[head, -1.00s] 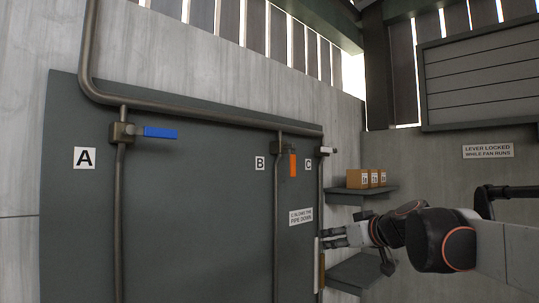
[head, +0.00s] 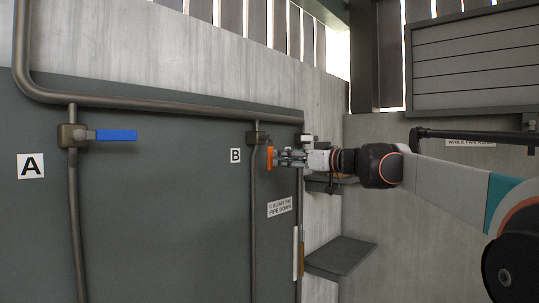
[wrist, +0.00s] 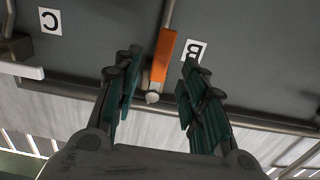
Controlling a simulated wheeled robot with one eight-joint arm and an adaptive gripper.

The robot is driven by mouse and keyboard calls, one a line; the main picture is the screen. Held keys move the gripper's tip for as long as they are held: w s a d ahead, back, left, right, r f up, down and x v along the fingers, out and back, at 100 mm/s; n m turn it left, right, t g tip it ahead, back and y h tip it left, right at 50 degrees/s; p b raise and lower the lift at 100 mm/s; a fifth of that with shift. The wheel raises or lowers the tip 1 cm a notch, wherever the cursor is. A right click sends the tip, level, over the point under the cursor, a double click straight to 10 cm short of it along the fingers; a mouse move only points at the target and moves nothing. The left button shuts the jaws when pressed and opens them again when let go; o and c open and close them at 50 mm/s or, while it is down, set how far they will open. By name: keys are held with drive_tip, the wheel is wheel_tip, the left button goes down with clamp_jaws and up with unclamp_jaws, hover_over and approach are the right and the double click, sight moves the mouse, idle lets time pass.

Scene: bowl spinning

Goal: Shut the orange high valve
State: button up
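The orange valve lever (head: 270,158) hangs straight down along its vertical pipe, beside the B label (head: 235,155) on the dark panel. In the wrist view, which is upside down, the orange lever (wrist: 163,52) lies between my two fingers. My gripper (head: 283,157) is open, its fingers either side of the lever with gaps visible; contact cannot be told. The gripper (wrist: 162,68) also shows in the wrist view with a pale round knob (wrist: 152,98) at the lever's pivot end.
A blue lever (head: 116,135) points sideways on the pipe by label A (head: 31,166). A white lever (wrist: 22,70) is by label C (wrist: 50,21). A horizontal pipe (head: 180,105) runs above. A dark shelf (head: 340,257) is below my arm.

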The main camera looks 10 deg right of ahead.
sight(272, 157)
drive_tip(key=p+x, duration=0.1)
drive_tip(key=x, duration=0.5)
drive_tip(key=shift+w+a, duration=0.1)
drive_tip(key=shift+a, duration=0.15)
clamp_jaws()
